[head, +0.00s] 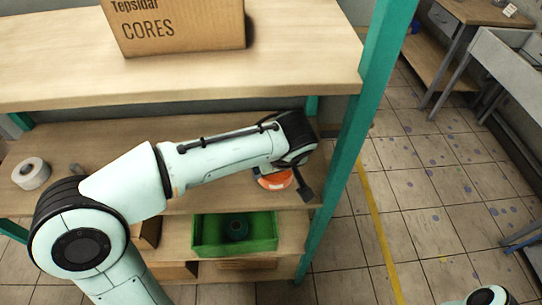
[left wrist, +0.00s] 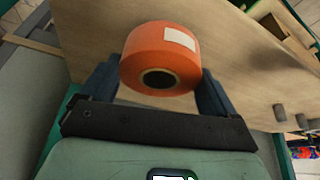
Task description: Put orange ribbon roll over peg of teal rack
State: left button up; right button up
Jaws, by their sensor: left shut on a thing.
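The orange ribbon roll (head: 276,180) is at the right end of the middle shelf of the teal rack (head: 345,150). In the left wrist view the orange ribbon roll (left wrist: 150,42) shows its dark core hole and a white label. My left gripper (left wrist: 158,80) is shut on it, one finger on each side; in the head view the wrist partly hides the roll. Two short grey pegs (left wrist: 280,112) (left wrist: 302,121) stand out from the rack's wood in the left wrist view. My right gripper is out of view.
A cardboard box (head: 175,25) stands on the top shelf. A white roll (head: 31,173) lies at the left of the middle shelf, beside a small grey stub (head: 76,169). A green bin (head: 205,245) holding a dark green roll (head: 236,228) sits below. Open tiled floor lies right.

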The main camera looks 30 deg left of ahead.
pick_arm(q)
jog(key=shift+w+a+p, duration=0.3)
jog(key=shift+w+a, duration=0.8)
jog(key=shift+w, duration=0.1)
jog(key=x, duration=0.2)
jog(key=shift+w+a+f, duration=0.1)
jog(key=shift+a+f, duration=0.1)
jog(key=shift+f, duration=0.65)
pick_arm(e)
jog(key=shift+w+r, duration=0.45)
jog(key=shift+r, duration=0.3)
pick_arm(q)
jog(key=shift+f, duration=0.15)
jog(key=o, duration=0.7)
jog(key=shift+o, duration=0.5)
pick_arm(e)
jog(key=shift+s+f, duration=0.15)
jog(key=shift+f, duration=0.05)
